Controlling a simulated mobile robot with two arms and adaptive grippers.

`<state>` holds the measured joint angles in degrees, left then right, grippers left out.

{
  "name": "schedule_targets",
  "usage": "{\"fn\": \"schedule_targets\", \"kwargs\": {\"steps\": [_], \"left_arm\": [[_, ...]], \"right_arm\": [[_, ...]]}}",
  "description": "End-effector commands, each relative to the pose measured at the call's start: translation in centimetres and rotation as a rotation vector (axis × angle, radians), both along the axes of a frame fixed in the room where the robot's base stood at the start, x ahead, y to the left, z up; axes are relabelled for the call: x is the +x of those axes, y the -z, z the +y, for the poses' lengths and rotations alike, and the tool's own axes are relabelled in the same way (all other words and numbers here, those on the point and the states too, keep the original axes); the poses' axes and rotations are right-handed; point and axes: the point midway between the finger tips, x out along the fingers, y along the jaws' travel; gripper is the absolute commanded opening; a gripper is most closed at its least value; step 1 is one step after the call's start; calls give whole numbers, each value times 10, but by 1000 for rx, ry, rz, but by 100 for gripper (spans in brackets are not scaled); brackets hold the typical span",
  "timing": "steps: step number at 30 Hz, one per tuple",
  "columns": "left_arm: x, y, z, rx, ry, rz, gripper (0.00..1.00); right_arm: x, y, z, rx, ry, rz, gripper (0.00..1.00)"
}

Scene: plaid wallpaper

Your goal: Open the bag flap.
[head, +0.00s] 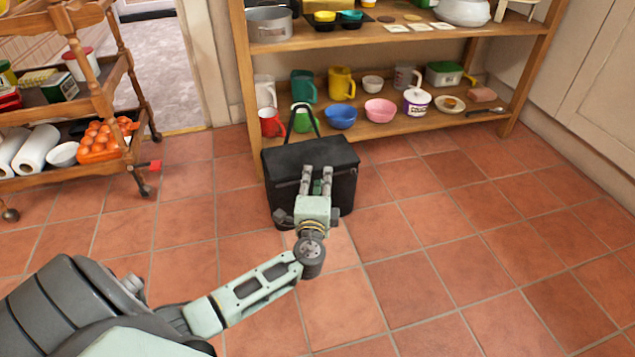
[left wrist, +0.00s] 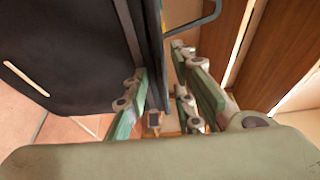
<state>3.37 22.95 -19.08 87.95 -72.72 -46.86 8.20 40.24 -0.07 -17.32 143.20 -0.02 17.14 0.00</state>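A black bag (head: 283,203) stands upright on the tiled floor in front of the shelf, its thin handle (head: 304,107) raised. Its flap (head: 300,153) lies over the top and looks closed. My left gripper (head: 317,172) is at the bag's upper front, fingers pointing at it and spread apart. In the left wrist view, the dark bag (left wrist: 70,50) fills the left side. A narrow dark edge of it shows between the fingers of my left gripper (left wrist: 160,85); whether they touch it I cannot tell. My right gripper is not in view.
A wooden shelf (head: 400,38) with bowls, mugs and pots stands right behind the bag. A wooden cart (head: 85,100) with eggs and paper rolls stands at the left. The tiled floor (head: 470,235) to the bag's right is clear.

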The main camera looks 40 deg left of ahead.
Motion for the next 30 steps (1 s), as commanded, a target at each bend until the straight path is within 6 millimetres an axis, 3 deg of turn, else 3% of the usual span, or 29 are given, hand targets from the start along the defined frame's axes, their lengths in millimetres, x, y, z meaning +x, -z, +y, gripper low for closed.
{"fn": "schedule_targets", "kwargs": {"steps": [4,12,30], "left_arm": [[0,0,0,0,0,0,23],[0,0,0,0,0,0,0],[-1,1,-1,-7,1,4,0]], "right_arm": [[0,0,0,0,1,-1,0],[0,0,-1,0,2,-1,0],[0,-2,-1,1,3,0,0]]}}
